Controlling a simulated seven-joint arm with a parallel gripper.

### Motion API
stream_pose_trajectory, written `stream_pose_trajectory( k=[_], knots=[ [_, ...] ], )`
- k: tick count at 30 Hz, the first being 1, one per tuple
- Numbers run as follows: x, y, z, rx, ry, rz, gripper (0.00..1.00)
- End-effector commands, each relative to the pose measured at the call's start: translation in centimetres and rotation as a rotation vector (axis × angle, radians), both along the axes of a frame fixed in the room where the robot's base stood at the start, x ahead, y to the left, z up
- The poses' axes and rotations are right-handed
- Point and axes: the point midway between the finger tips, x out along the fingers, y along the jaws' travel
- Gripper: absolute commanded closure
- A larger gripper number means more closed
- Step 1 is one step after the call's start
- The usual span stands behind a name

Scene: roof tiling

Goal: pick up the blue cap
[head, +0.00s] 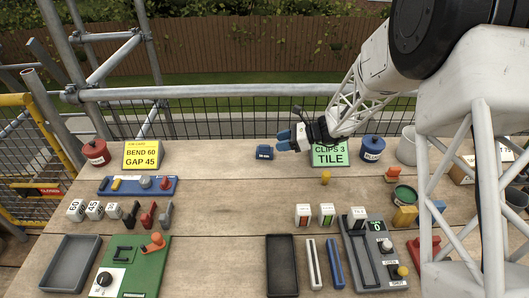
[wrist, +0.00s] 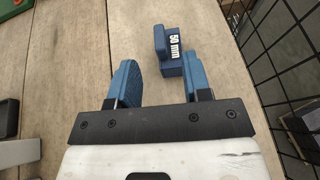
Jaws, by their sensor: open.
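My gripper (head: 283,140) is open and empty, with blue fingers pointing left above the back of the table. A small dark blue stepped block (head: 264,152) sits just left of the fingertips. In the wrist view the block (wrist: 172,66), marked "50 mm", lies just ahead of the open gripper (wrist: 162,82), toward the right finger and apart from both. A blue can (head: 372,148) with a dark lid stands right of my gripper. I cannot tell for sure which of these is the blue cap.
A green "CLIPS 3 TILE" sign (head: 330,156) stands below my wrist. A yellow "BEND 60 GAP 45" sign (head: 142,155) and a red can (head: 96,152) stand at the back left. A wire mesh fence (wrist: 282,60) runs along the far edge. The table around the block is clear.

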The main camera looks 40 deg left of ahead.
Motion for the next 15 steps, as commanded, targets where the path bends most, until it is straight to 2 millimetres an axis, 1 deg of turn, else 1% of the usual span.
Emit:
stream_pose_trajectory(
  k=[4,15],
  knots=[
    [-0.48,0.63,-0.34,-0.001,-0.001,0.0,0.55],
    [-0.62,0.77,-0.44,-0.001,-0.001,0.0,0.55]
  ],
)
